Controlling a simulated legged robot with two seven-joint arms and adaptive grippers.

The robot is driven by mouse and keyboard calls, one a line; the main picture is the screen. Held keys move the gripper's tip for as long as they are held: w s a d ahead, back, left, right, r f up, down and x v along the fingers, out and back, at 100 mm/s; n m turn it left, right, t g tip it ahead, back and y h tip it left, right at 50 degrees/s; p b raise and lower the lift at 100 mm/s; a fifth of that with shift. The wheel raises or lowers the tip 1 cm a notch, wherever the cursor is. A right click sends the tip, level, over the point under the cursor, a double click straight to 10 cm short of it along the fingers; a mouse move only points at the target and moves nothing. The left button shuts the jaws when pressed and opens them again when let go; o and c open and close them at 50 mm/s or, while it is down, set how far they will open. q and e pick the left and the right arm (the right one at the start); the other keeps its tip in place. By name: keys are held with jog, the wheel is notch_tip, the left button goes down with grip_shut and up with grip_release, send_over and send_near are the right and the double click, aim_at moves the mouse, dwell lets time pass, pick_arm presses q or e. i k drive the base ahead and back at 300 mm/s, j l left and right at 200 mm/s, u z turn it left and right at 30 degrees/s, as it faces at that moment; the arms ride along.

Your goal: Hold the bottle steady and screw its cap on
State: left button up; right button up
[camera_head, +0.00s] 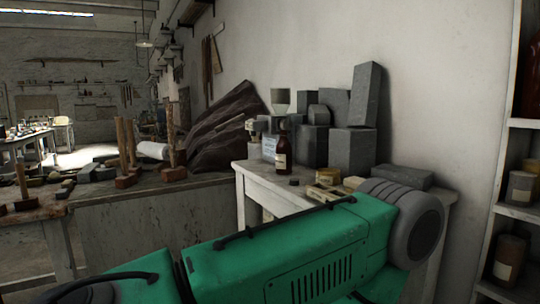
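A brown bottle (283,155) with a pale label stands upright on the pale table (244,168), in front of grey blocks. A small dark round piece (294,183) lies near the table's front edge, just right of and below the bottle; it may be the cap, but it is too small to be sure. Whether the bottle's mouth is open cannot be told. Neither of my grippers is in view, and nothing touches the bottle.
Several grey blocks (352,151) crowd the table behind and right of the bottle. Small yellowish blocks (327,177) lie to its right. A long workbench (140,200) with wooden tools is at left, and shelves (512,211) with jars are at right.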

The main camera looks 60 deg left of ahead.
aim_at(284, 148)
jog(key=k+j, duration=0.1)
jog(key=j, duration=4.15)
jog(key=k, duration=0.05)
